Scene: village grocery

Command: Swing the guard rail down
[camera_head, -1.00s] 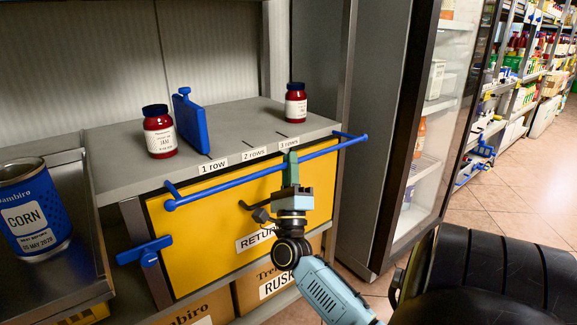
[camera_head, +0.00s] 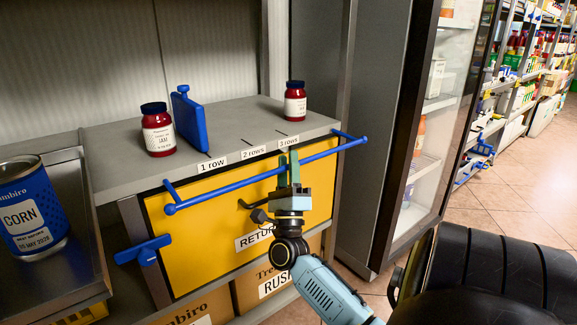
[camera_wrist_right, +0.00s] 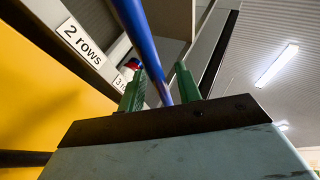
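The guard rail is a blue bar (camera_head: 232,187) across the upper front of a yellow drawer (camera_head: 190,235), carried on short blue arms at both ends. It stands raised, near the shelf edge. My right gripper (camera_head: 289,165) is at the right half of the rail with its fingers pointing up. In the wrist view, the rail (camera_wrist_right: 141,40) passes between the two green fingers (camera_wrist_right: 160,88), with a visible gap on each side. The gripper looks open around the rail, not clamped. My left gripper is not in view.
Two red jars (camera_head: 158,130) (camera_head: 295,100) and a blue divider (camera_head: 188,122) stand on the grey shelf (camera_head: 110,160). A blue lever (camera_head: 143,250) sticks out left of the drawer. A corn can (camera_head: 32,210) stands at left. A glass-door cabinet (camera_head: 415,140) stands right.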

